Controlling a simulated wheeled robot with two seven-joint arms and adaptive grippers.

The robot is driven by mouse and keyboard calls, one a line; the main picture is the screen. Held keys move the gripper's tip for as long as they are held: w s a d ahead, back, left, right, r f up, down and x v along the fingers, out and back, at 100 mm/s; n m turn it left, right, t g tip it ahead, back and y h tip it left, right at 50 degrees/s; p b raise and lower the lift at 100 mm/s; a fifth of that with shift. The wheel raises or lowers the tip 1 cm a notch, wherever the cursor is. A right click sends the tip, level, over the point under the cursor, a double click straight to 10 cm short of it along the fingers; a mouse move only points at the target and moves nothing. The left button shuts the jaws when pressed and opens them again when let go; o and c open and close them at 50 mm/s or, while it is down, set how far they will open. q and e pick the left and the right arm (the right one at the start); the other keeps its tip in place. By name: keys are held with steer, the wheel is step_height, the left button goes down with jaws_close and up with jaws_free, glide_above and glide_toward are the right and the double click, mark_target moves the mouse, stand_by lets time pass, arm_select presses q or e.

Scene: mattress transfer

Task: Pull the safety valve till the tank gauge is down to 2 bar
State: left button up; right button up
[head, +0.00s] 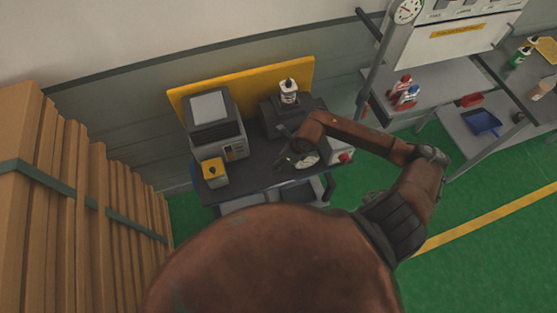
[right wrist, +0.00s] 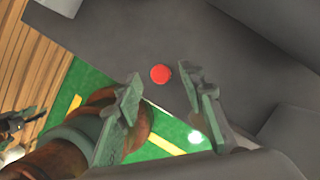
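My right arm reaches over a dark workbench (head: 265,185), and its gripper (head: 296,160) hangs over the bench top. In the right wrist view the two fingers of the right gripper (right wrist: 165,95) stand apart with nothing between them. A small round red part (right wrist: 160,74) on a dark grey surface shows beyond the fingertips, apart from them. I cannot tell if it is the safety valve. A dark grey machine (head: 272,120) stands behind the gripper; I cannot tell if it is the tank. A round white dial (head: 406,11) is at the top right; its reading is too small. My left gripper is not identifiable.
A grey boxy machine (head: 214,125) and a yellow-topped box (head: 213,171) stand on the bench's left. A white box with a red knob (head: 345,158) is at its right. Shelving (head: 440,85) with bottles stands right, stacked boards (head: 75,180) left. Green floor is open at lower right.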

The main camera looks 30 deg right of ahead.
steer(key=v, duration=1)
steer(key=shift+r, duration=0.25)
